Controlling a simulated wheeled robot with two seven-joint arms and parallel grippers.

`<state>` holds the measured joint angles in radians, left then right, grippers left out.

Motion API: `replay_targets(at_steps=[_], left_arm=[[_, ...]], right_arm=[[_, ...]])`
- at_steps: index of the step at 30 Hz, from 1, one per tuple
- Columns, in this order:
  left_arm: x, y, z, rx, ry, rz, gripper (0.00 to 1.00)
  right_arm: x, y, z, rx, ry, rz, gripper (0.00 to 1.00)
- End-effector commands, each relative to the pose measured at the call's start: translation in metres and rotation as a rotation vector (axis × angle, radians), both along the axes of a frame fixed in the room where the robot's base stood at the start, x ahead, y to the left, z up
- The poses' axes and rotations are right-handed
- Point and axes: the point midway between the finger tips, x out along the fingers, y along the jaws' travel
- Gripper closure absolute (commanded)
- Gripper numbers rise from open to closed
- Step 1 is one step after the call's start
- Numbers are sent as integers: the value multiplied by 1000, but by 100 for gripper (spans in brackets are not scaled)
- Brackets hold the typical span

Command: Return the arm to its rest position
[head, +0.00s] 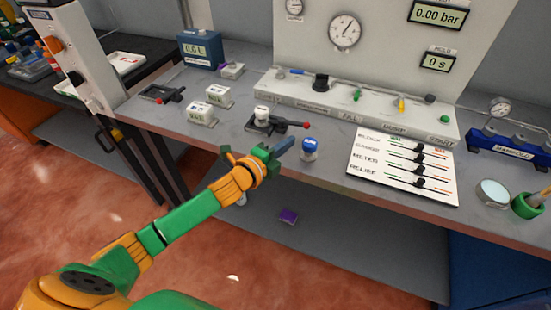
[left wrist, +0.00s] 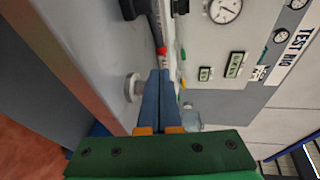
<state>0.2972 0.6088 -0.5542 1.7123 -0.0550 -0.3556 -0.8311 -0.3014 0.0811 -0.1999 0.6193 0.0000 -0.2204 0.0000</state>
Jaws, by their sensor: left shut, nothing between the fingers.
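My left arm (head: 188,217), green and orange, reaches from the lower left to the front edge of the bench. My left gripper (head: 289,142) is above the bench, between the red-knobbed black fixture (head: 262,124) and the blue-capped white item (head: 309,150). Its blue fingers are together and empty. The fingers also show shut in the left wrist view (left wrist: 159,78), pointing towards the test rig. A round white piece (left wrist: 133,87) lies to the left of the fingers there. My right gripper is in neither view.
The grey bench (head: 240,143) carries small white labelled blocks (head: 201,114) and a switch card (head: 403,169). A white panel with gauges (head: 345,60) stands behind. A blue manifold (head: 508,145) is at the right. A lower shelf (head: 345,240) holds a purple item (head: 288,216).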

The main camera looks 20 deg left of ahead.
Motion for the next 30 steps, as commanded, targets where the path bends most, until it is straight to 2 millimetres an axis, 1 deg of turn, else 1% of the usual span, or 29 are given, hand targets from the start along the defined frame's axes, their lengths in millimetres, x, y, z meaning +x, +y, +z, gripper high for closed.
replay_targets(at_steps=[1,6,9,12,16,17,18,19,20,22,23,24,26,27,29,30], left_arm=[[-9,0,0,1,1,-2,100],[-40,2,6,1,1,-3,100],[-56,3,9,0,1,-2,100],[-64,3,12,1,0,-2,100],[-67,4,13,-1,0,0,100],[-66,5,11,-5,6,5,100],[-65,9,3,-18,27,21,100],[-63,14,-8,-38,56,43,100],[-62,21,-24,-67,96,75,100],[-64,41,-75,-159,222,178,100],[-69,51,-102,-205,287,233,100],[-80,63,-139,-273,376,311,100],[-106,77,-196,-374,513,437,100],[-130,83,-232,-441,603,525,100],[-171,88,-281,-530,730,656,100],[-203,88,-310,-587,810,745,100]], right_arm=[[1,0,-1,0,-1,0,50],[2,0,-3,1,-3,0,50],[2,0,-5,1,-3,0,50],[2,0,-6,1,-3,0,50],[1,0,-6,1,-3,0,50],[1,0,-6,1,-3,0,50],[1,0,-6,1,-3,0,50],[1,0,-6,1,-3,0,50],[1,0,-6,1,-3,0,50],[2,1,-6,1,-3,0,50],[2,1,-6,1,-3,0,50],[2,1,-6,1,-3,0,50],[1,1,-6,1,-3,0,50],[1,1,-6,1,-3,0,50],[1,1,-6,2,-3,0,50],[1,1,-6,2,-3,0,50]])
